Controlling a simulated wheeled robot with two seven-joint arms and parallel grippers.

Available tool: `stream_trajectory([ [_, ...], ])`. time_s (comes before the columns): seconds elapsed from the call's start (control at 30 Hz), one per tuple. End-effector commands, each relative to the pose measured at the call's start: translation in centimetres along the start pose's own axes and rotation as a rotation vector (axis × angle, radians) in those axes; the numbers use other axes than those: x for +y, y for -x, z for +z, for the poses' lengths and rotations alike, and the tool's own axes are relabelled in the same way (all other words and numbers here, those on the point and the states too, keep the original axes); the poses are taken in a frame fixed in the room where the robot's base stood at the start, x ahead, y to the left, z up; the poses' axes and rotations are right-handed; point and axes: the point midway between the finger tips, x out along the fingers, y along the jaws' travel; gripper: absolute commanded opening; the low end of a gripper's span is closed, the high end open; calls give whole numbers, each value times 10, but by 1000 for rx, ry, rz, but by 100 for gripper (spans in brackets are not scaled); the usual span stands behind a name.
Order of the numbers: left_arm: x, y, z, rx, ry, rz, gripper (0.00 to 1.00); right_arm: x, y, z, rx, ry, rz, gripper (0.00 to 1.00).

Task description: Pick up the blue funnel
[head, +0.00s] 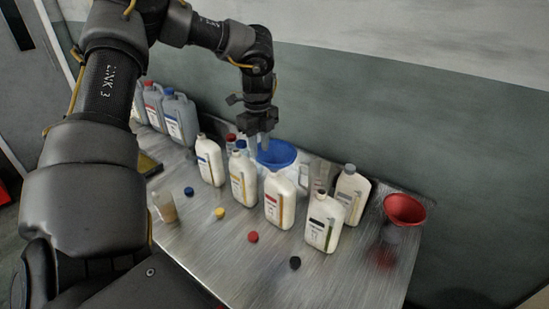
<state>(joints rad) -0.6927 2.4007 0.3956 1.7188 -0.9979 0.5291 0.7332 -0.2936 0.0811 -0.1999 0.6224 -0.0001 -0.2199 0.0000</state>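The blue funnel (281,154) stands wide end up on the metal table, behind the row of white bottles. The bottles in front hide its lower part. My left gripper (260,146) points down right at the funnel's left rim. Its two fingers look apart, with the rim close to them; I cannot tell whether they touch it. My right gripper is not in view.
Several white bottles (279,200) stand close in front of the funnel. Grey jugs (181,120) are at the back left, and a red funnel (404,209) is at the right. Loose caps (253,237) and a small cup (165,206) lie in front. A wall stands behind the table.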

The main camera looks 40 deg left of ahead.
Motion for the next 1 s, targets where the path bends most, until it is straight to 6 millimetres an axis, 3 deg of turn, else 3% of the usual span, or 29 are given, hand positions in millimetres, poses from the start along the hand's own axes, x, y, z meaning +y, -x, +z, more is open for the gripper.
stream_trajectory([
  [0.07,0,-6,2,2,0,4,28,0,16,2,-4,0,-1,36],
  [0.23,0,-27,2,1,-1,1,28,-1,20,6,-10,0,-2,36],
  [0.5,-1,-31,2,0,-1,-1,28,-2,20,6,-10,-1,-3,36],
  [0.7,-1,-31,2,0,-1,-1,2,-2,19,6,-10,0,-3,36],
  [1.0,-1,-31,2,-1,0,-1,0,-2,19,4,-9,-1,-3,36],
])
